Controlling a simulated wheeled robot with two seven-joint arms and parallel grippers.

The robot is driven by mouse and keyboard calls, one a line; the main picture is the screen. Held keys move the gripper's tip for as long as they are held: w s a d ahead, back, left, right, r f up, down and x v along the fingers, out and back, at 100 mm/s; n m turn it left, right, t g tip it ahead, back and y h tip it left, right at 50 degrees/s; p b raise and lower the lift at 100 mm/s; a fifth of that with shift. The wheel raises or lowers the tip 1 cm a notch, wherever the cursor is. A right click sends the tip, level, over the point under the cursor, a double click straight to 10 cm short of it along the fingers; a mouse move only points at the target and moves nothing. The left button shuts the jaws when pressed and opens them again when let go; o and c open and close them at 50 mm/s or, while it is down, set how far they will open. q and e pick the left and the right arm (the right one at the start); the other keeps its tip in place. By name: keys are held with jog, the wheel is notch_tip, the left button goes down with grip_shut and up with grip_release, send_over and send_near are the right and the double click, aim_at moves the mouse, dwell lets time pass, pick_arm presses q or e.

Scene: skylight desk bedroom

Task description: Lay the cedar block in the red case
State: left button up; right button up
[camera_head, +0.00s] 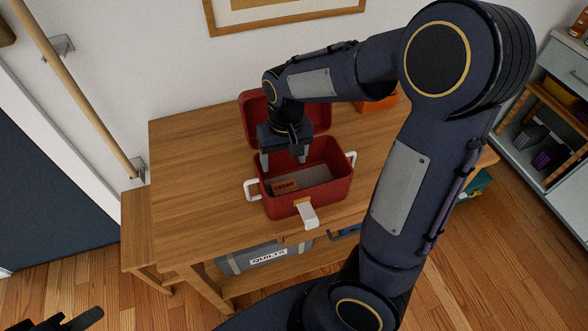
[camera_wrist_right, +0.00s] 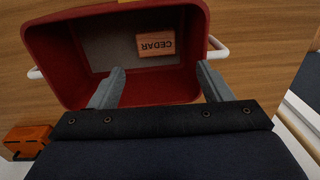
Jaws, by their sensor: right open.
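The red case (camera_head: 328,192) stands open on the wooden table, its lid (camera_head: 256,118) tipped up behind it. The cedar block (camera_head: 285,186), orange-brown with a CEDAR label, lies inside on the grey case floor; it also shows in the right wrist view (camera_wrist_right: 156,46). My right gripper (camera_head: 284,160) is open and empty above the rear part of the case, pointing down. In the right wrist view its fingers (camera_wrist_right: 161,72) are spread, apart from the block. My left gripper (camera_head: 70,321) shows only partly at the lower left, away from the table; its jaws are unclear.
The wooden table (camera_head: 190,180) is bare left of the case. An orange box (camera_head: 378,103) sits behind it to the right, partly hidden by my right arm. White handles flank the case, and a white latch (camera_head: 307,213) hangs in front. A QUILTS bin (camera_head: 262,257) is below.

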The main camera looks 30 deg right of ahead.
jog(key=s+a+r+t+y, duration=0.1)
jog(key=s+r, duration=0.3)
jog(key=s, duration=0.4)
jog(key=s+a+r+n+t+y, duration=0.1)
jog(key=s+a+r+t+y, duration=0.1)
jog(key=s, duration=0.6)
jog(key=shift+a+r+t, duration=0.45)
jog(key=shift+r+t, duration=0.4)
jog(key=shift+t, duration=0.35)
